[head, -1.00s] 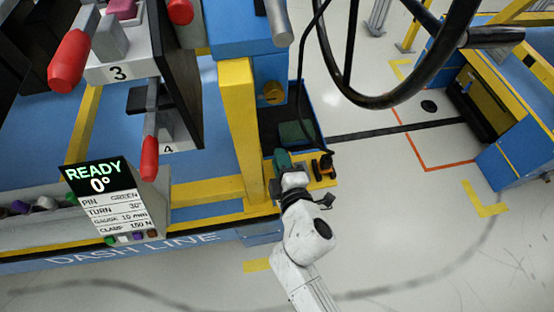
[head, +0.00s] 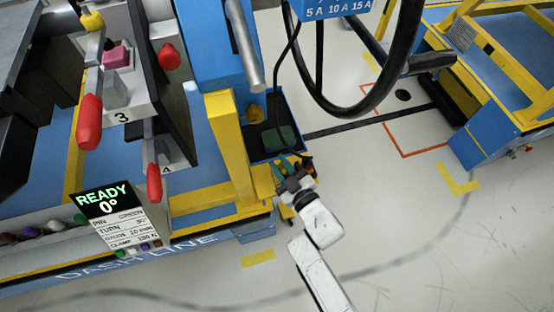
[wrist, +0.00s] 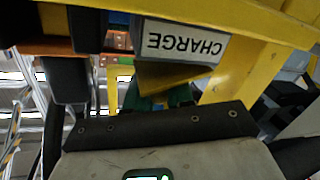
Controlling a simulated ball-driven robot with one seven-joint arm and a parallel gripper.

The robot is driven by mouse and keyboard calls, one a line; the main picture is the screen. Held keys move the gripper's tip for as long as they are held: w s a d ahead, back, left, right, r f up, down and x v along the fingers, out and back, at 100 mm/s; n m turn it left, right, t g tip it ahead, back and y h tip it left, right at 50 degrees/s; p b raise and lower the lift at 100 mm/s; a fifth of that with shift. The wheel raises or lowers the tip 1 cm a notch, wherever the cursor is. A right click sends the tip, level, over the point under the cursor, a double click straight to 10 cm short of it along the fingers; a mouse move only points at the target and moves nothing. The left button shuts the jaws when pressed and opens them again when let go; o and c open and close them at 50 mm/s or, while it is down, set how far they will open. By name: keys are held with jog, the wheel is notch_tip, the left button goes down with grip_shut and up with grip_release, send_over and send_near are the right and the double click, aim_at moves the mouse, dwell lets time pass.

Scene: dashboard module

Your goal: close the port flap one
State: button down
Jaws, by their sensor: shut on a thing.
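A grey housing with an upside-down CHARGE label (wrist: 182,42) fills the upper middle of the wrist view. A yellow-brown panel (wrist: 165,77), which looks like the port flap, shows under it, tilted. The teal fingers of my gripper (wrist: 165,98) are at the panel's lower edge and look shut on it; the contact is partly hidden by the dark bracket of my gripper. In the head view my gripper (head: 290,166) is at the yellow beam's right end, low beside the dash line, and the flap cannot be made out there.
A yellow post (head: 228,150) stands left of my gripper, and a blue-rimmed dark tray (head: 290,140) lies behind it. A black steering wheel (head: 398,85) hangs above right. A READY display (head: 105,200) is at left. The floor (head: 390,230) to the right is clear.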

jog(key=shift+w+d+f+m+t+y+b, duration=0.1)
jog(key=shift+d+f+m+t+y+b, duration=0.2)
jog(key=shift+m, duration=0.75)
jog(key=shift+w+d+f+m+t+y+b, duration=0.1)
jog(key=shift+d+f+m+y+b, duration=0.25)
jog(key=shift+m, duration=0.7)
jog(key=shift+f, duration=0.15)
jog(key=c, duration=1.1)
grip_release()
jog(key=shift+a, duration=0.1)
jog(key=p+v, duration=0.1)
jog(key=v, duration=1)
jog(key=shift+a, duration=0.1)
